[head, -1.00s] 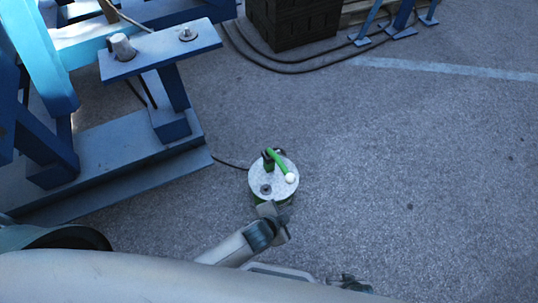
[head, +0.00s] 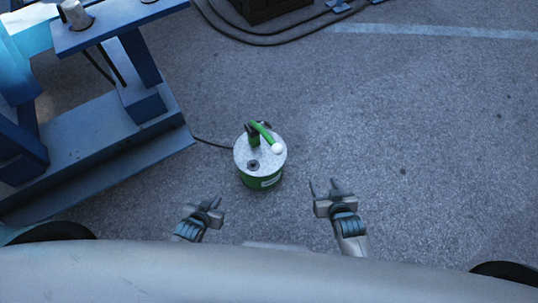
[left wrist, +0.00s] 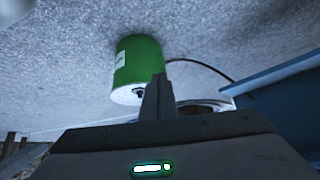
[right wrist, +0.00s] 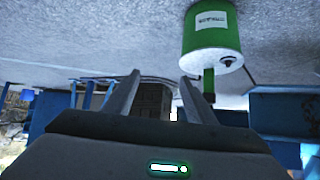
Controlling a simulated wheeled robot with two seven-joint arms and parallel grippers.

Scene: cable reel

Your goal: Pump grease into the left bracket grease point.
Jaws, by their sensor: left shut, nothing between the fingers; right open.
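The grease pump is a green bucket (head: 262,181) with a grey lid, standing upright on the ground. Its green lever (head: 263,133) ends in a white knob (head: 278,149). A thin black hose (head: 212,143) runs left to the blue frame. My left gripper (head: 215,203) is shut and empty, to the left and near side of the bucket, apart from it. My right gripper (head: 324,185) is open and empty, to the right of the bucket. The bucket shows in the left wrist view (left wrist: 138,65) and right wrist view (right wrist: 212,30). I cannot make out the left bracket grease point.
The blue steel frame (head: 90,160) fills the left side, with a grey cylinder (head: 75,14) on its upper plate. A dark crate (head: 262,8) and black cables (head: 285,42) lie at the back. The pavement right of the bucket is clear.

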